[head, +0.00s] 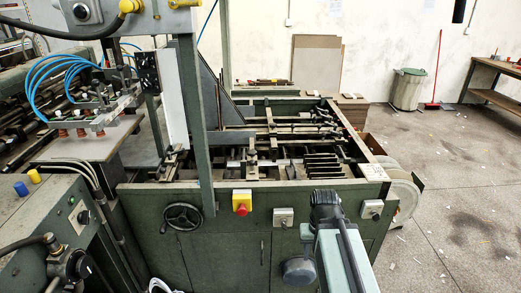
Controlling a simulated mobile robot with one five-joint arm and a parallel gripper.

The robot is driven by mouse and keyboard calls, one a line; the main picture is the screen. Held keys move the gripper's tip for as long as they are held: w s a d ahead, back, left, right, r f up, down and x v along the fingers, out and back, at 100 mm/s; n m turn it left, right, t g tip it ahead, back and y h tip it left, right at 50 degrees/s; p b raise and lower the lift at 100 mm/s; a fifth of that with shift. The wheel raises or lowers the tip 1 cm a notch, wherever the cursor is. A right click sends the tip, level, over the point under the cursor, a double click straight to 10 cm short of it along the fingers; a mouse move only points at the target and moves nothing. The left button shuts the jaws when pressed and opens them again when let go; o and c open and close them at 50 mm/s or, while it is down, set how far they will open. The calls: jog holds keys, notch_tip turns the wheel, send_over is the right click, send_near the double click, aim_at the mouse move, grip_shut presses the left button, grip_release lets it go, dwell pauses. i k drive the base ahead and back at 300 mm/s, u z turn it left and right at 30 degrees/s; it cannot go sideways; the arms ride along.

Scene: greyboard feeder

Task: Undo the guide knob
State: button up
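The green feeder machine (230,222) stands in front of me. Across its open top run guide bars with small clamp blocks, one of them an upright guide block (251,158) near the middle. Small dark knob-like parts sit on these bars, but they are too small for me to tell which is the guide knob or how tight it is. My arm reaches in from the bottom right, and its dark end, where my gripper (326,203) is, lies before the machine's front panel, below the bars. I cannot make out its fingers, and I see nothing held.
The front panel carries a handwheel (183,216), a red stop button on a yellow box (241,203) and small switch boxes (283,217). A green post (193,110) rises left of centre. Open floor lies right, with a bin (407,90) and a bench (492,80) behind.

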aim_at(252, 153)
jog(key=z, duration=1.05)
jog(key=k, duration=0.95)
jog(key=u, duration=1.2)
jog(key=i, duration=1)
jog(key=z, duration=0.05)
